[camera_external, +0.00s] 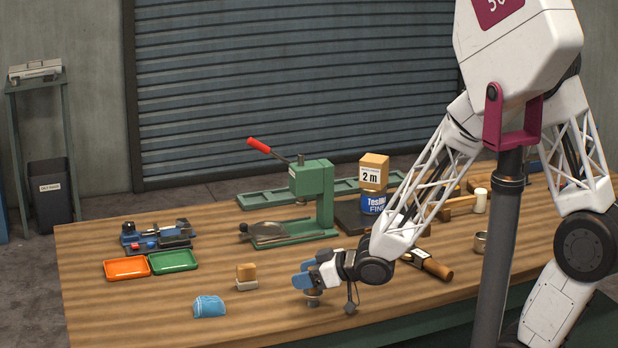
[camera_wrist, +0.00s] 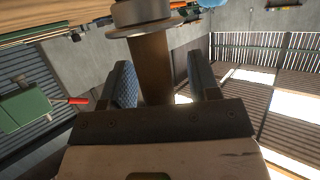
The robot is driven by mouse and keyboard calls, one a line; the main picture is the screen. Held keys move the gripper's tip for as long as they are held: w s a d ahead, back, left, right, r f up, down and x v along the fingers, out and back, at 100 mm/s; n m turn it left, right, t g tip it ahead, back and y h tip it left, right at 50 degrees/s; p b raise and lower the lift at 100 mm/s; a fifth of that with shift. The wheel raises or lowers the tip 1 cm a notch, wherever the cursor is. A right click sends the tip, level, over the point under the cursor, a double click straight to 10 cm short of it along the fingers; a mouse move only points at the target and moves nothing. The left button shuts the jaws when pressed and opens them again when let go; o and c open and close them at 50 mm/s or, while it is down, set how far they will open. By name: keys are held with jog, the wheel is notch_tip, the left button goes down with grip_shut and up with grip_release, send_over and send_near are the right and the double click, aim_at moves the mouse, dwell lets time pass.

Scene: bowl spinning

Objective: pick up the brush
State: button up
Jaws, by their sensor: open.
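My gripper (camera_external: 303,275) is low over the front middle of the table, its blue-tipped fingers apart. In the wrist view my open gripper (camera_wrist: 165,88) has a finger on each side of a brown handle (camera_wrist: 151,68) with a wide grey round base (camera_wrist: 140,12). This handled thing shows in the external view as a small round base (camera_external: 313,299) under the fingers; I cannot tell whether it is the brush, as no bristles show. I see no clear grip on it. A tan block on a whitish base (camera_external: 246,277), possibly a brush, stands to the left.
A blue crumpled or rounded thing (camera_external: 209,306) lies at front left. Orange (camera_external: 127,267) and green (camera_external: 173,262) trays lie behind it. A green press (camera_external: 314,190) with a red-handled lever stands behind. A wooden-handled tool (camera_external: 432,265) lies to the right of my gripper.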

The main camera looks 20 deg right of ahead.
jog(key=c, duration=1)
jog(key=shift+r, duration=0.15)
jog(key=shift+r, duration=1.5)
jog(key=shift+s+d+r, duration=0.2)
jog(key=shift+s, duration=0.05)
jog(key=s+d, duration=0.2)
jog(key=s, duration=0.2)
jog(key=s+d+r, duration=0.1)
jog(key=s+d, duration=0.2)
jog(key=s, duration=0.1)
jog(key=s+d, duration=0.3)
jog(key=s, duration=0.2)
jog(key=shift+d+r, duration=0.15)
